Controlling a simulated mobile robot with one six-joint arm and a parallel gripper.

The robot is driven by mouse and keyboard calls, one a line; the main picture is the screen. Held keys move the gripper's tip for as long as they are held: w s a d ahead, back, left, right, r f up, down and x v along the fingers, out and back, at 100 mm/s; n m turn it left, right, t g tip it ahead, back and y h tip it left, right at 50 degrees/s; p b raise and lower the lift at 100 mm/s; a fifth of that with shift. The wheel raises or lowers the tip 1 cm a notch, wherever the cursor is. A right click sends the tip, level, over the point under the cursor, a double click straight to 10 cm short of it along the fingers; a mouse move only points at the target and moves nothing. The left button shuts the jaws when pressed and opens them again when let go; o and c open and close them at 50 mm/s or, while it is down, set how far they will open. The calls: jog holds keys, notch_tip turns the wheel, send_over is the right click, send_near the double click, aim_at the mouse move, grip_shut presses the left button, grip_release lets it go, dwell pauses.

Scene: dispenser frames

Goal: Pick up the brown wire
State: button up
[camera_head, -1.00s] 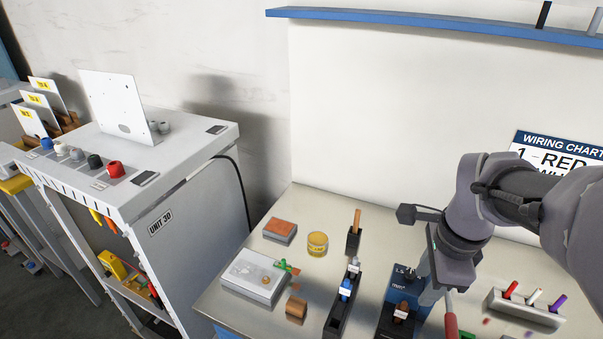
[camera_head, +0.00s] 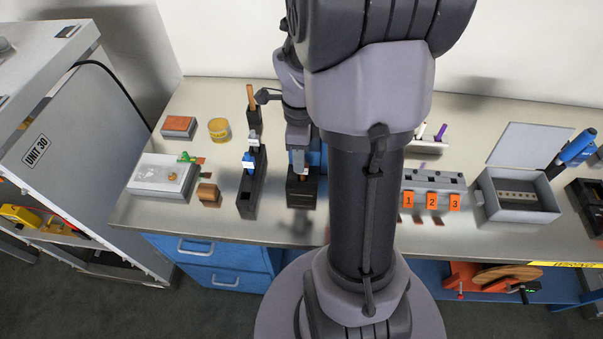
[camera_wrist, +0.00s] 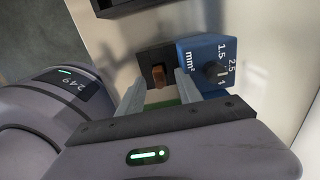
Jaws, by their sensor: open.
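A short brown piece, which looks like the brown wire's end (camera_wrist: 158,75), stands in a black holder (camera_wrist: 153,54) joined to a blue unit (camera_wrist: 207,62) marked mm² with a dial. My gripper (camera_wrist: 160,80) is open, its two fingers one on each side of the brown piece in the picture. I cannot tell how far short of it the fingertips are. In the head view my gripper (camera_head: 298,160) points down over the black holder (camera_head: 303,193), and my arm hides much of the blue unit.
Left of the holder are a black rack (camera_head: 250,190) with a blue piece, a brown cylinder (camera_head: 208,195), a white tray (camera_head: 160,175), a yellow tin (camera_head: 219,130) and an orange-topped box (camera_head: 179,126). A numbered grey block (camera_head: 433,185) and an open grey box (camera_head: 515,195) stand to the right.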

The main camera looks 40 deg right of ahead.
jog(key=f, duration=0.1)
jog(key=f+b, duration=0.1)
jog(key=f, duration=0.1)
jog(key=f+b, duration=0.1)
jog(key=f, duration=0.1)
jog(key=shift+s+d+f, duration=0.15)
jog(key=shift+s+f, duration=0.05)
jog(key=shift+s, duration=0.15)
jog(key=shift+r, duration=0.1)
grip_shut()
